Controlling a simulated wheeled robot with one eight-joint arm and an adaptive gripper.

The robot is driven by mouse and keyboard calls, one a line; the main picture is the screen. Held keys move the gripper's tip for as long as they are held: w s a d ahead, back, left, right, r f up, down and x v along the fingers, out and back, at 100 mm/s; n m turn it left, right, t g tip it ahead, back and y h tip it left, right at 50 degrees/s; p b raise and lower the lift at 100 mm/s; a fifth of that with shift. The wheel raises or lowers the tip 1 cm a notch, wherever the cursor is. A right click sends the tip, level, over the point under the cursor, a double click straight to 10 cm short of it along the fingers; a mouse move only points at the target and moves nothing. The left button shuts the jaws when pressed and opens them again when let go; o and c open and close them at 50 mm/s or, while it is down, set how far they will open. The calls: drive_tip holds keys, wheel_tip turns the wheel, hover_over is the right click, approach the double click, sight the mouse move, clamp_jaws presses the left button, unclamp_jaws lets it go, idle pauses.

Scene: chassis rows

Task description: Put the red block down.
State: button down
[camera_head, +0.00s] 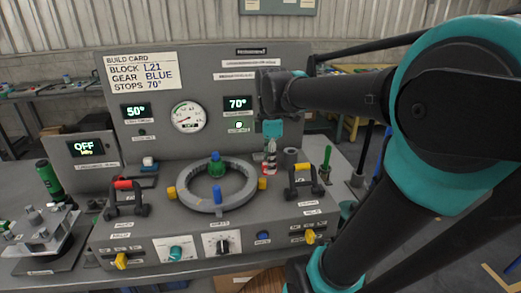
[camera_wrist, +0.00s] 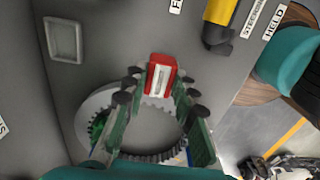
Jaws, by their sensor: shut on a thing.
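A red block (camera_wrist: 162,59) with a pale inset face is between the fingertips of my gripper (camera_wrist: 161,88) in the wrist view. The fingers are shut on it. The grey toothed ring (camera_wrist: 92,107) lies below and behind the fingers there. In the head view my gripper (camera_head: 270,157) hangs over the right side of the console, just beyond the ring (camera_head: 182,203). The block is too small and too covered by the fingers there to make out clearly. I cannot tell whether it touches the surface beneath.
A yellow-topped handle (camera_head: 303,168) stands right of the gripper, and a red-topped handle (camera_head: 123,184) stands at left.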

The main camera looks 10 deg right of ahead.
drive_tip(key=w, duration=1.4)
drive_tip(key=shift+w+f, duration=0.25)
drive_tip(key=shift+w, duration=0.1)
drive_tip(key=shift+f, duration=1.5)
drive_tip(key=shift+f, duration=0.15)
drive_tip(key=c, duration=1.2)
unclamp_jaws()
wheel_tip(320, 180, up, 12)
drive_tip(key=shift+s+r, duration=0.1)
drive_tip(key=shift+r, duration=0.05)
